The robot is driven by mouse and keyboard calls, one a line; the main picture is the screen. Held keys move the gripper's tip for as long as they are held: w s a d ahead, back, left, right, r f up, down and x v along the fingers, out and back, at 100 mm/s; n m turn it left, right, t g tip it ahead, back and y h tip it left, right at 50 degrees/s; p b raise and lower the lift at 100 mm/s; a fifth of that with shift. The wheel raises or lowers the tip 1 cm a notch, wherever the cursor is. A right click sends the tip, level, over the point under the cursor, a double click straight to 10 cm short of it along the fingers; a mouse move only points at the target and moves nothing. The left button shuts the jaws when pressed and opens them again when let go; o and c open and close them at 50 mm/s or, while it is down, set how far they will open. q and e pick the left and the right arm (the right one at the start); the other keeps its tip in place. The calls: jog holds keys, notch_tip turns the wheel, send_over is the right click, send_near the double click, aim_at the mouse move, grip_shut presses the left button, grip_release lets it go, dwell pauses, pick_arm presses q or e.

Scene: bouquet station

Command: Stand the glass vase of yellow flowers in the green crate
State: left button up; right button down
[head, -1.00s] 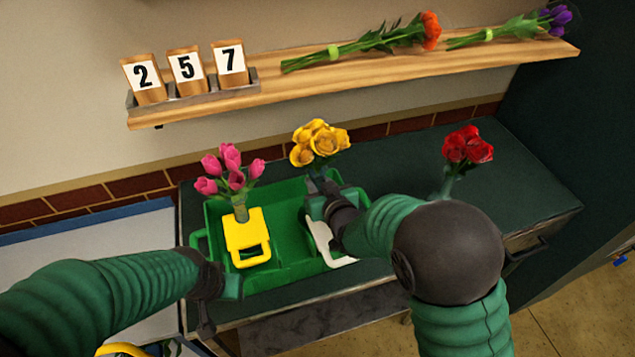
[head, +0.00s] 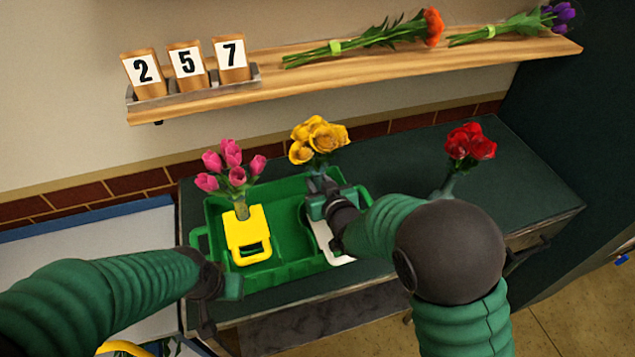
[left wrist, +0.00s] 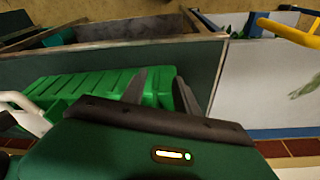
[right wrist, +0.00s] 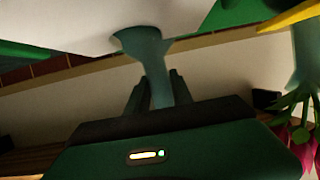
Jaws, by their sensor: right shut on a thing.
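The glass vase of yellow flowers (head: 320,138) is upright at the right part of the green crate (head: 285,273). My right gripper (head: 319,182) is shut on its stem-like glass body. In the right wrist view the glass vase (right wrist: 147,50) runs between the two fingers, in front of a white panel (right wrist: 100,22). The vase's base is hidden in the head view, so I cannot tell whether it touches the crate floor. My left gripper (head: 234,288) is at the crate's front left corner; in the left wrist view its fingers are apart, close to the green crate (left wrist: 85,88).
A white handled piece (head: 325,243) is below my right gripper. A vase of red flowers (head: 469,143) stands right on the dark table (head: 400,150). A shelf (head: 300,75) hangs above.

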jog(key=shift+s+d+f, duration=0.15)
jog(key=shift+s+f, duration=0.05)
jog(key=shift+f, duration=0.3)
jog(key=c, duration=1.4)
grip_release()
jog(key=shift+c, duration=0.2)
jog(key=o, duration=0.4)
jog(key=shift+w, duration=0.4)
pick_arm(q)
jog(key=shift+w+f, duration=0.15)
jog(key=shift+w, duration=0.15)
jog(key=shift+s, duration=0.1)
pick_arm(e)
jog(key=shift+s+r, duration=0.15)
jog(key=shift+r, duration=0.05)
jog(key=shift+f, duration=0.15)
